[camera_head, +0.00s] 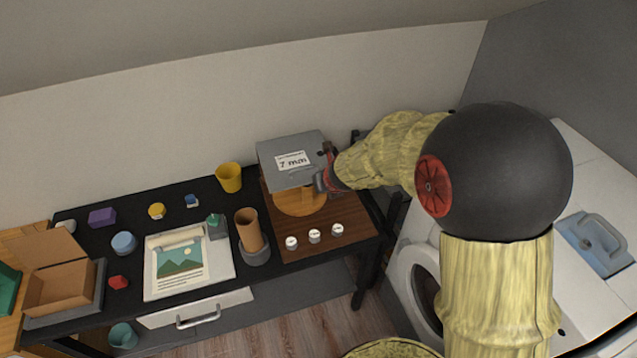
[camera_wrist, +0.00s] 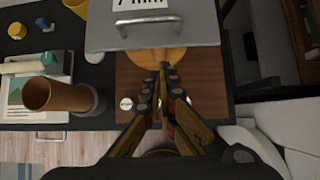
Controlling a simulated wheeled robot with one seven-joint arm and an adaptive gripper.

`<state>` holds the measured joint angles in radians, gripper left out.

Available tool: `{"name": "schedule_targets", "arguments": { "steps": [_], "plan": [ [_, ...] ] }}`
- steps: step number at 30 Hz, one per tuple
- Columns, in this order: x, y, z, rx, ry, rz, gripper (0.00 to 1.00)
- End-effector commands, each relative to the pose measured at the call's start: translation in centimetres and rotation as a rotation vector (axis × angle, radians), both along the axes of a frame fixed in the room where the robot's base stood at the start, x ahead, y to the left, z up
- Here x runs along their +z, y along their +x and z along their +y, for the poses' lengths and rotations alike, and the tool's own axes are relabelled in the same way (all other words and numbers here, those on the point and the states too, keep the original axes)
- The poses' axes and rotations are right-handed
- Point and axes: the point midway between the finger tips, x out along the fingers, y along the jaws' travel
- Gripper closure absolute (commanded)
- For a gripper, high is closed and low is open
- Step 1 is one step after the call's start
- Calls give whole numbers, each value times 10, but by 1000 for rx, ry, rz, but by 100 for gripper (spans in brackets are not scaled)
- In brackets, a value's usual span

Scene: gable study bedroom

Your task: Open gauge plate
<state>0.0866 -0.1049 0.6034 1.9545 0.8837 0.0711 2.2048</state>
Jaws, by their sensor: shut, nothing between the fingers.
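The gauge plate (camera_head: 291,158) is a grey panel with a white label reading "7 mm". It stands over a round wooden disc (camera_head: 299,203) on a brown wooden board (camera_head: 352,220). In the wrist view the gauge plate (camera_wrist: 205,30) has a metal bar handle (camera_wrist: 150,27) along its near edge. My gripper (camera_head: 322,178) is at the right side of the plate in the head view; whether it touches cannot be told there. In the wrist view my gripper (camera_wrist: 166,68) is shut and empty, its tips just on the near side of the handle, over the disc and board.
Several white round pieces, one a white knob (camera_head: 291,242), sit along the board's front. A brown cylinder (camera_head: 250,230) stands left of the board, a yellow cup (camera_head: 229,177) behind. A washing machine (camera_head: 420,262) stands right of the black table (camera_head: 130,262).

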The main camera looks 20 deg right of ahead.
Motion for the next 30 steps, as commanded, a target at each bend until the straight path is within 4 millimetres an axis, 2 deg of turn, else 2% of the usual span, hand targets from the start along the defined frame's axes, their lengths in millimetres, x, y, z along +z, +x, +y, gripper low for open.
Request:
{"name": "schedule_targets", "arguments": {
  "steps": [1, 6, 14, 16, 21, 30],
  "plan": [
    [-11, 5, 0, 1, -1, 2, 100],
    [-38, 24, 0, 3, -1, 2, 100],
    [-73, 51, 1, 3, -1, 2, 100],
    [-59, 57, 0, 5, -2, 1, 100],
    [-40, 68, 0, 3, -2, -5, 100],
    [-32, 76, 0, 4, -3, -6, 100]
  ]
}}
